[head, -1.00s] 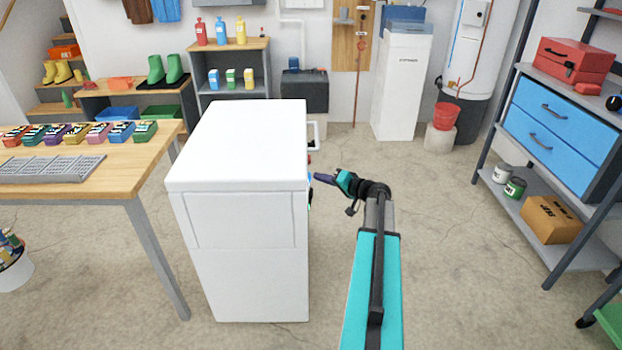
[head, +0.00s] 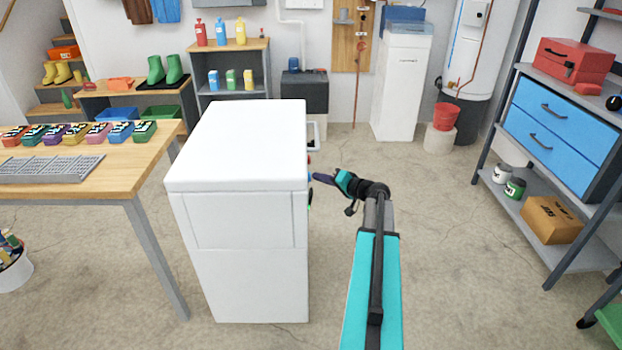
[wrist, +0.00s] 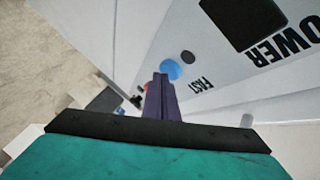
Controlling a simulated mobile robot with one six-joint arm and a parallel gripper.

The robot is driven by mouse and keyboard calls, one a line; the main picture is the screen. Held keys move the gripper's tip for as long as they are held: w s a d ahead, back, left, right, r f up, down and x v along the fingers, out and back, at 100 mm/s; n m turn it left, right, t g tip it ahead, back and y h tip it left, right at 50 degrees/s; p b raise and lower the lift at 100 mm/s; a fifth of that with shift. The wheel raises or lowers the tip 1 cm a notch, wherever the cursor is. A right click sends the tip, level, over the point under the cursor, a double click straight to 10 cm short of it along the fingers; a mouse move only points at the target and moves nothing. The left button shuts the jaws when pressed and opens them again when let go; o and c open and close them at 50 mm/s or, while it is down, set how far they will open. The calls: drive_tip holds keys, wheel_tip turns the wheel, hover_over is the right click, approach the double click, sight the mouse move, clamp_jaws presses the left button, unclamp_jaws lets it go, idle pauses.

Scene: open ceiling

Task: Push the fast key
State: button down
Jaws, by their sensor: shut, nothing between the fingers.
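The fast key is a round blue button (wrist: 172,69) on the white machine's panel in the wrist view, with the printed word FAST (wrist: 202,83) beside it. My gripper (wrist: 163,82) is shut and empty, its dark purple fingertips overlapping the lower-left edge of the blue key. I cannot tell whether they touch it. In the head view my gripper (head: 319,178) points left at the right side face of the white machine (head: 245,145), close to it. The panel is mostly hidden there by the machine's own edge.
A wooden table (head: 130,185) stands left of the machine. The floor (head: 455,250) to the right is clear up to a shelf.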

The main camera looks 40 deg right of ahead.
drive_tip(key=shift+s+d+b, duration=0.3)
drive_tip(key=shift+s+d, duration=0.25)
drive_tip(key=shift+d, duration=0.1)
drive_tip(key=shift+s+d+b, duration=0.55)
drive_tip(key=shift+s+d, duration=0.4)
drive_tip(key=shift+d, duration=0.2)
drive_tip(key=shift+s+d+b, duration=0.55)
drive_tip(key=shift+s+d, duration=0.4)
drive_tip(key=shift+d, duration=0.15)
